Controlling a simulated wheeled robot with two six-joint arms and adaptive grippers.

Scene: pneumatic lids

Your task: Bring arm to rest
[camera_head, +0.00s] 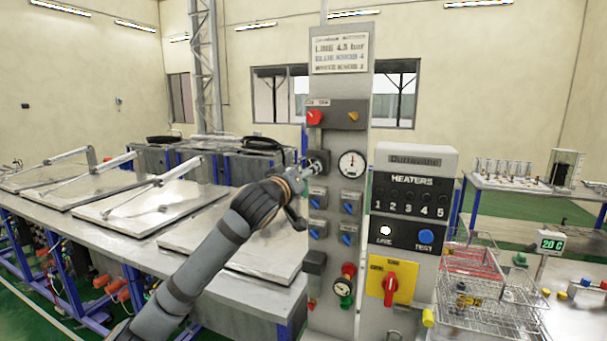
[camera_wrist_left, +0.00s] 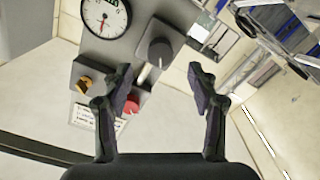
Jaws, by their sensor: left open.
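My left arm reaches in from the lower left in the head view, and its gripper (camera_head: 306,173) is in front of the grey control column (camera_head: 338,88). In the left wrist view the two fingers of the gripper (camera_wrist_left: 161,84) are spread wide with nothing between them. A dark round knob (camera_wrist_left: 160,52) on a grey box lies beyond the fingertips, apart from them as far as I can tell. In the head view the fingers partly cover that knob's box (camera_head: 320,158). My right arm is not in view.
Beside the knob are a white gauge (camera_head: 352,163), a red knob (camera_head: 314,117) and several blue knobs. The heater panel (camera_head: 410,198) stands to the right. A bench with flat metal lids (camera_head: 143,207) lies under and left of my arm. A wire basket (camera_head: 480,290) is at lower right.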

